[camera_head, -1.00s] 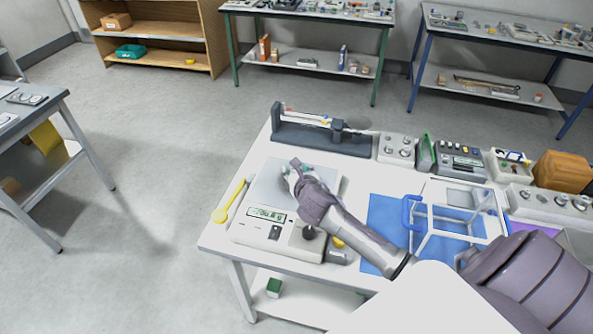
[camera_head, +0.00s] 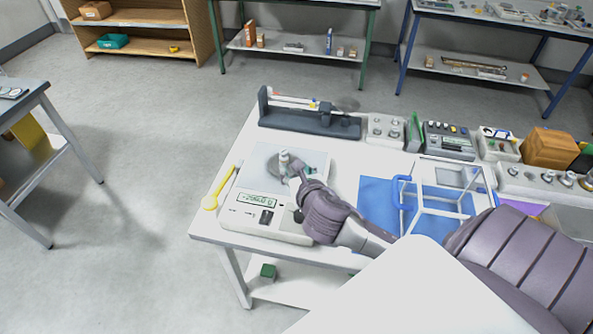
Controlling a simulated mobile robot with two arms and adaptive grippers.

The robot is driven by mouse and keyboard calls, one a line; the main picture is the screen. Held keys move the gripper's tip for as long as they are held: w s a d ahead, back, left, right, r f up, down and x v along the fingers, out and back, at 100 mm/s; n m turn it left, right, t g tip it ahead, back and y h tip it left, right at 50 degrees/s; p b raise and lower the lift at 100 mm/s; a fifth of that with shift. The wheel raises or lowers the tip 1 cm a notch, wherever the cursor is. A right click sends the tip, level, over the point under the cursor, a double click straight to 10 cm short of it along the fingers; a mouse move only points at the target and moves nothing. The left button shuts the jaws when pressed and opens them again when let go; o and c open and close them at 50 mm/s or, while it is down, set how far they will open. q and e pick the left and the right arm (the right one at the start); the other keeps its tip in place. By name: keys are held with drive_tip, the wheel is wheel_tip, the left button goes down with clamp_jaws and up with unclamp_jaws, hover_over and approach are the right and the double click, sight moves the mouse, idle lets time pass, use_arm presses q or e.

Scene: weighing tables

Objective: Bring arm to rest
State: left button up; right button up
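My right arm comes in from the right, and its gripper (camera_head: 285,167) is over the pan of the white digital balance (camera_head: 252,212). A small pale cylindrical piece (camera_head: 284,156) shows at the fingertips; I cannot tell whether it is held, stands on the pan or is part of the gripper. The fingers are too small and foreshortened to show whether they are open. The balance display (camera_head: 258,199) is lit, but its digits are blurred. My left gripper is not in view.
A yellow spoon-like tool (camera_head: 212,199) lies left of the balance. A dark beam scale (camera_head: 310,121) stands behind it. A clear box frame with blue handles (camera_head: 440,190) stands on a blue mat (camera_head: 375,200) to the right. Weight blocks and a wooden box (camera_head: 549,148) line the back right.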

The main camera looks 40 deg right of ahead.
idle(0.4)
drive_tip(key=s+a+f+m+g, duration=0.1)
drive_tip(key=m, duration=0.1)
drive_tip(key=s+a+f+m, duration=0.1)
drive_tip(key=s+m, duration=0.1)
drive_tip(key=m, duration=0.1)
drive_tip(key=s+f+m+g, duration=0.1)
drive_tip(key=s+f+m, duration=0.1)
drive_tip(key=m, duration=0.1)
drive_tip(key=shift+s+a+g+y, duration=0.25)
drive_tip(key=shift+a+g+y, duration=0.05)
drive_tip(key=shift+a+y, duration=0.1)
drive_tip(key=s+a+f+m+g+y, duration=0.25)
drive_tip(key=s+a+m, duration=0.25)
drive_tip(key=s+m, duration=0.45)
drive_tip(key=s+a+f+m+g+y, duration=0.2)
drive_tip(key=s+a+m+g, duration=0.4)
drive_tip(key=m, duration=0.6)
wheel_tip(320, 180, down, 25)
drive_tip(key=s+d+b, duration=0.1)
drive_tip(key=s, duration=0.1)
drive_tip(key=s+d+f, duration=0.3)
drive_tip(key=s+f, duration=1.4)
drive_tip(key=f, duration=0.2)
drive_tip(key=shift+s+d+f+b, duration=0.15)
drive_tip(key=shift+s+b, duration=0.15)
drive_tip(key=shift+b, duration=0.15)
